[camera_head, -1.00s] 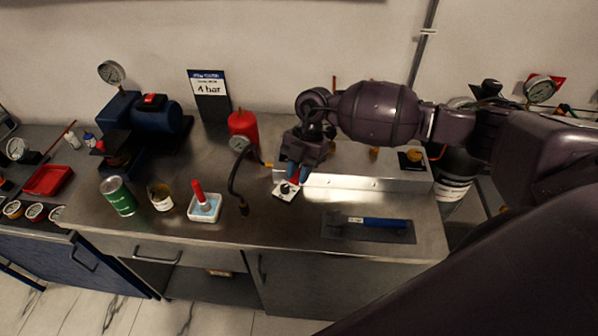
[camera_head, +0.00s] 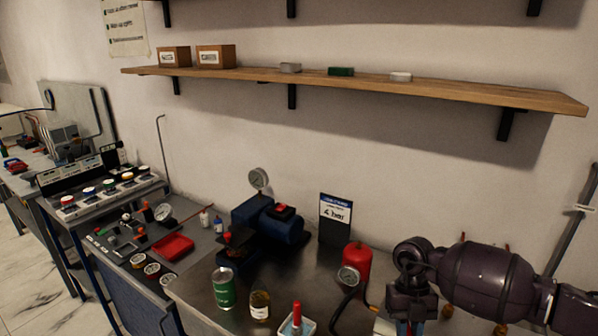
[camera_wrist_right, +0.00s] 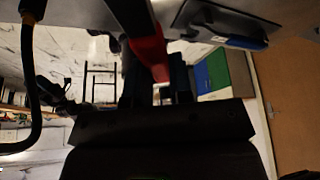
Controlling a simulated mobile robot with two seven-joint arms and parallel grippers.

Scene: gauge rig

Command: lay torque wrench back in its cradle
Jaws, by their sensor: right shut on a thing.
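My right gripper (camera_head: 410,326) is at the bottom right of the head view, its fingertips cut by the picture edge. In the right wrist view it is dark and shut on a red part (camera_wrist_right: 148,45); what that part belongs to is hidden. A blue-handled tool (camera_wrist_right: 232,38), perhaps the torque wrench, lies on a dark mat (camera_wrist_right: 195,17) in the wrist view, apart from my gripper. The head view does not show the tool or mat, and I cannot make out a cradle. My left gripper is not in view.
A red cylinder (camera_head: 357,264) and a gauge (camera_head: 348,276) on a hose stand just left of my right gripper. A blue pump (camera_head: 268,220), a green can (camera_head: 223,287) and an amber jar (camera_head: 260,305) stand further left. A wooden shelf (camera_head: 350,83) runs above.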

